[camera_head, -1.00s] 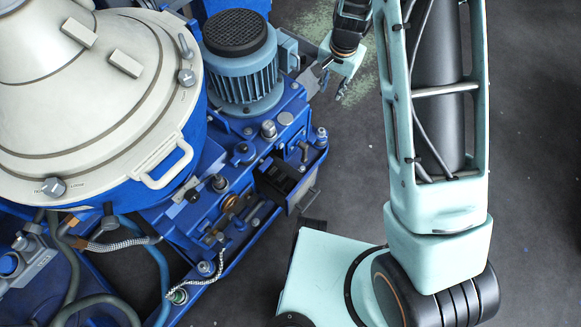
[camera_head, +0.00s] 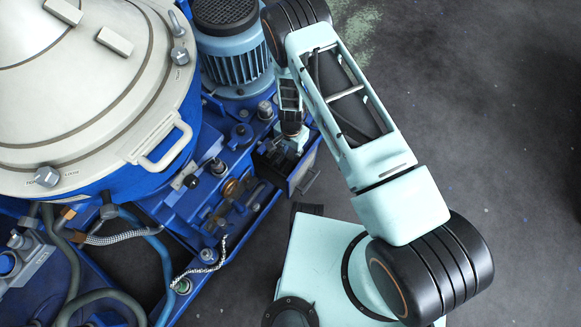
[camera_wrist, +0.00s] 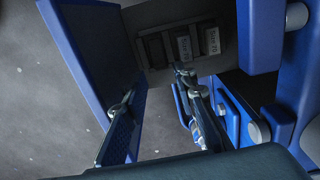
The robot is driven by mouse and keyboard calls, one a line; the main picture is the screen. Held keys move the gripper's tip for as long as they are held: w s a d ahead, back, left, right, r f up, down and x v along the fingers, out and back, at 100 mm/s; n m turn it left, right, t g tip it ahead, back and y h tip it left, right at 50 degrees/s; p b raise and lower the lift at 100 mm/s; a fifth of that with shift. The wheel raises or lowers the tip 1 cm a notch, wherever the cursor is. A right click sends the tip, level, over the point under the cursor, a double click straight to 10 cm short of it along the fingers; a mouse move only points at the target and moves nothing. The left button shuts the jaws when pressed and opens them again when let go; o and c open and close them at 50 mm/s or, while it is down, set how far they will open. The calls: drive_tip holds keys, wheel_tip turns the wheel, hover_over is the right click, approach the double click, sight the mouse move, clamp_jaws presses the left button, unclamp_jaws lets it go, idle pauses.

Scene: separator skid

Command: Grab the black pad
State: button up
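In the wrist view, an open grey drawer (camera_wrist: 142,22) holds a row of small pieces at its far end. A dark, flat piece (camera_wrist: 156,50), which looks like the black pad, sits at the left of the row, beside two pieces with pale labels (camera_wrist: 184,46). My gripper (camera_wrist: 156,88) is open and empty, its two fingers apart. The right fingertip appears close to the labelled pieces; I cannot tell whether it touches. In the head view, my gripper (camera_head: 292,143) is down at the drawer (camera_head: 303,170), and my wrist hides most of the inside.
The drawer's blue front (camera_wrist: 88,50) stands at the left in the wrist view. Blue machine parts (camera_wrist: 262,40) are close on the right. In the head view, a blue motor (camera_head: 232,50) and a large cream separator cover (camera_head: 90,90) stand nearby. Grey floor (camera_head: 500,130) is open to the right.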

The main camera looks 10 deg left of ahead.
sight(291, 164)
drive_tip(key=f, duration=0.2)
drive_tip(key=f+b, duration=0.1)
drive_tip(key=f, duration=0.1)
drive_tip(key=f+b, duration=0.1)
drive_tip(key=f, duration=0.1)
drive_tip(key=shift+s+f, duration=0.35)
drive_tip(key=shift+r, duration=0.1)
clamp_jaws()
